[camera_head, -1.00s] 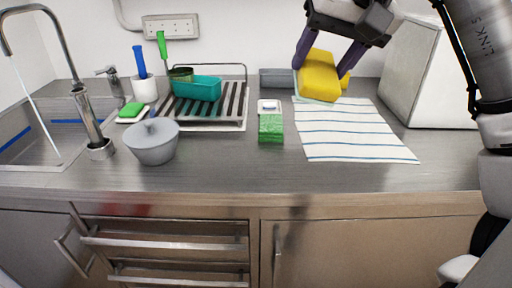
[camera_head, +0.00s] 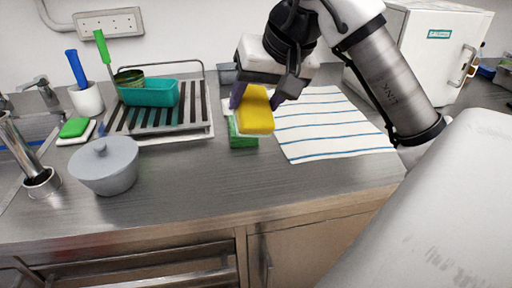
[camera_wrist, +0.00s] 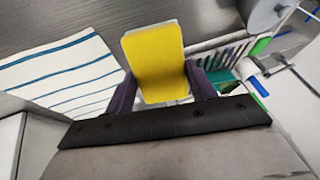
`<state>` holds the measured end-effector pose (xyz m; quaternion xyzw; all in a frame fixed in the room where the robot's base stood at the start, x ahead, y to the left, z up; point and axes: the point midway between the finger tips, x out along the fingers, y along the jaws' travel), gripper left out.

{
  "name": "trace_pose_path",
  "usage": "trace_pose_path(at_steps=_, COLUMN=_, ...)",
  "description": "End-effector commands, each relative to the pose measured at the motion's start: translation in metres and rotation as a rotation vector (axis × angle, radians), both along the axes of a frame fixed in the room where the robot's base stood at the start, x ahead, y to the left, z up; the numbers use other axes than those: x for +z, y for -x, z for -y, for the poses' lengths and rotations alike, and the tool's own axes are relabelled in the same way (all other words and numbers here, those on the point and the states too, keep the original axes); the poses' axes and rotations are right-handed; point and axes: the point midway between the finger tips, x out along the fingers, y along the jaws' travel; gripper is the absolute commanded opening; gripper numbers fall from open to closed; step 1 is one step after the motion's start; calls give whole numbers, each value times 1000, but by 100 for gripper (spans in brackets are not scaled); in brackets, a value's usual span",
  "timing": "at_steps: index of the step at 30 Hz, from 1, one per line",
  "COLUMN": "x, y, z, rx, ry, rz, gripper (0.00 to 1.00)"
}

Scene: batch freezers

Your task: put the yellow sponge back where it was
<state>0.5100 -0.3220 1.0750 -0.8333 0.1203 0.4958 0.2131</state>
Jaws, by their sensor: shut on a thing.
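The yellow sponge (camera_head: 256,110) is held by my gripper (camera_head: 258,98), whose dark fingers are shut on its two sides. It hangs tilted above the counter, in front of the green block (camera_head: 240,138) and near the left edge of the striped towel in the head view. In the wrist view the yellow sponge (camera_wrist: 155,62) sits between the purple-grey fingers of my gripper (camera_wrist: 164,90). The sponge hides part of the green block. Where the sponge was before cannot be told.
The striped towel (camera_head: 325,125) lies flat to the right. A dish rack (camera_head: 196,132) with a teal tub (camera_head: 150,92) stands left. A grey lidded bowl (camera_head: 106,168) and a green sponge on a dish (camera_head: 76,128) are further left. A white freezer (camera_head: 425,50) stands back right. The front counter is clear.

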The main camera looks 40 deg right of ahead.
Motion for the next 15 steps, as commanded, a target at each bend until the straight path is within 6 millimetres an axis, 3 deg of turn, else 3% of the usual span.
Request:
trace_pose_path(at_steps=1, x=-15, y=1, z=0, rx=1, ry=-3, rz=-2, gripper=30)
trace_pose_path(at_steps=6, x=-47, y=0, z=-1, rx=1, ry=-3, rz=1, gripper=30)
trace_pose_path(at_steps=15, x=-72, y=0, z=-1, rx=1, ry=-2, rz=0, gripper=30)
